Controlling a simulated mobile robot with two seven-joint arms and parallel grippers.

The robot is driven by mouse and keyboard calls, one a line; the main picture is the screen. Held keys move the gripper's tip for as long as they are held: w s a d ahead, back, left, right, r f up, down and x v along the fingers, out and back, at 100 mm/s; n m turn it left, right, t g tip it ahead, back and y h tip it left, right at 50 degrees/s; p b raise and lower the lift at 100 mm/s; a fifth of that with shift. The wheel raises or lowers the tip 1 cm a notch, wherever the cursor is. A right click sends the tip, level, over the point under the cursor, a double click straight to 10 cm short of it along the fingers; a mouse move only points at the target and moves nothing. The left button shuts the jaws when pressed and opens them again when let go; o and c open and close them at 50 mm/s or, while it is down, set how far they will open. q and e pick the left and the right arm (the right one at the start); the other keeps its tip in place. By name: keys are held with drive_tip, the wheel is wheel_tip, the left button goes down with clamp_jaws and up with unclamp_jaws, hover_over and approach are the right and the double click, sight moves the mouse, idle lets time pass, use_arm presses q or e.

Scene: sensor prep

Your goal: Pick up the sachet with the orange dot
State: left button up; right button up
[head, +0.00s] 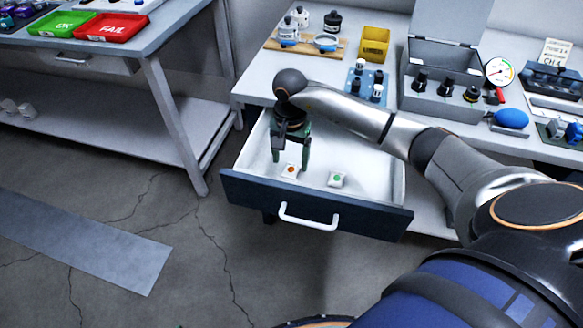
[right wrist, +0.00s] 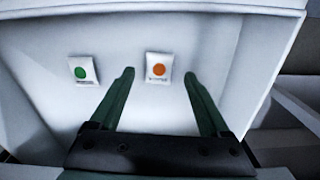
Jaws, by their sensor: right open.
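The sachet with the orange dot (head: 291,170) is small and white and lies flat in the open drawer (head: 372,185). It also shows in the right wrist view (right wrist: 158,68), between and just beyond my fingertips. My right gripper (head: 290,170) reaches down into the drawer, open and empty, with its fingers on either side of the sachet's position. A sachet with a green dot (head: 336,180) lies to the right in the head view; in the right wrist view it is left of my fingers (right wrist: 83,70). My left gripper is not in view.
The drawer's dark front has a white handle (head: 308,217), and its walls surround the sachets. The workbench above holds a grey case (head: 440,90), a yellow bin (head: 374,44) and bottles. Another bench with green and red trays (head: 110,27) stands at the left.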

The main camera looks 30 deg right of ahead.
sight(291, 170)
drive_tip(key=shift+f, duration=1.5)
drive_tip(key=shift+c, duration=0.2)
clamp_jaws()
